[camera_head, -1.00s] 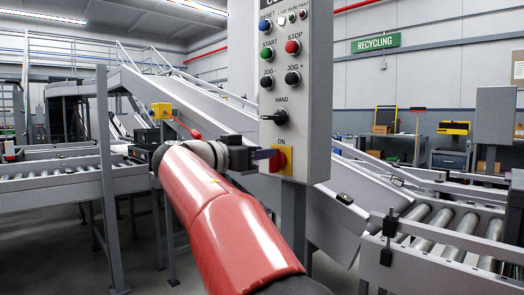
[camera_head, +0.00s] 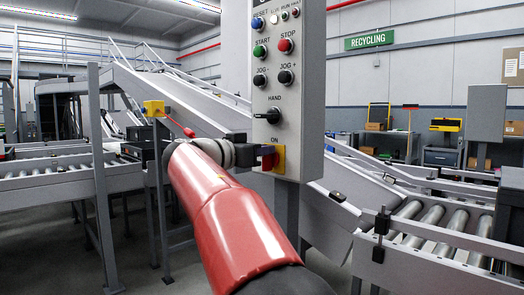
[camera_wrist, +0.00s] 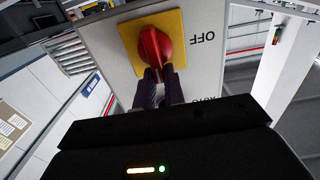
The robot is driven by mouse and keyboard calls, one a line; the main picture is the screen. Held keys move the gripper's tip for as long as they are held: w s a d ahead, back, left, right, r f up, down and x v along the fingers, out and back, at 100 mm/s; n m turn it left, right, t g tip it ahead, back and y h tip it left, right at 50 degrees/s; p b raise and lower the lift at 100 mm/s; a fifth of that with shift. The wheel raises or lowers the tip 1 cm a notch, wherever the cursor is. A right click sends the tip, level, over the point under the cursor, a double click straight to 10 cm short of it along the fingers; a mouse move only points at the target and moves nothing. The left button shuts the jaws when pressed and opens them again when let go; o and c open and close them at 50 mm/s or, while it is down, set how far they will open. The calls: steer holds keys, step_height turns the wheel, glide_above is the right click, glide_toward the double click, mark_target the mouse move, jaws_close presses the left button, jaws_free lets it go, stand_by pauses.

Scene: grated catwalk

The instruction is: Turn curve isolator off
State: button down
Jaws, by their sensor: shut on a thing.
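The isolator is a red rotary handle (camera_wrist: 152,46) on a yellow square plate (camera_wrist: 178,28), low on a grey control panel. In the wrist view the word OFF stands beside the plate. In the head view the red handle (camera_head: 268,160) and yellow plate (camera_head: 280,158) sit below the word ON, partly hidden by my gripper. My gripper (camera_wrist: 158,80) is shut on the red handle, with its dark fingertips on either side of the handle's end. It also shows in the head view (camera_head: 256,153), reaching the panel from the left.
The grey control panel (camera_head: 313,100) carries a HAND selector (camera_head: 273,116) and several push buttons above the isolator. A yellow box with a red lever (camera_head: 155,108) stands on a post at left. Roller conveyors (camera_head: 425,220) lie at right.

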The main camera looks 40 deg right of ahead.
steer(key=shift+w+n, duration=0.1)
steer(key=shift+n, duration=0.2)
steer(key=shift+w+a+f+n+p, duration=0.1)
steer(key=shift+w+f+n+p, duration=0.35)
steer(key=shift+n, duration=2.4)
steer(key=shift+w+d+f+n+p, duration=0.1)
steer(key=shift+w+f+n+p, duration=0.4)
steer(key=shift+n, duration=2.4)
steer(key=shift+w+a+f+n+p, duration=0.1)
steer(key=shift+w+f+n+p, duration=0.35)
steer(key=shift+n, duration=2.4)
steer(key=shift+s, duration=0.2)
steer(key=c, duration=1.5)
jaws_free()
steer(key=shift+r, duration=0.1)
steer(key=a, duration=0.7)
steer(key=shift+s+a+b, duration=0.35)
steer(key=shift+a, duration=0.05)
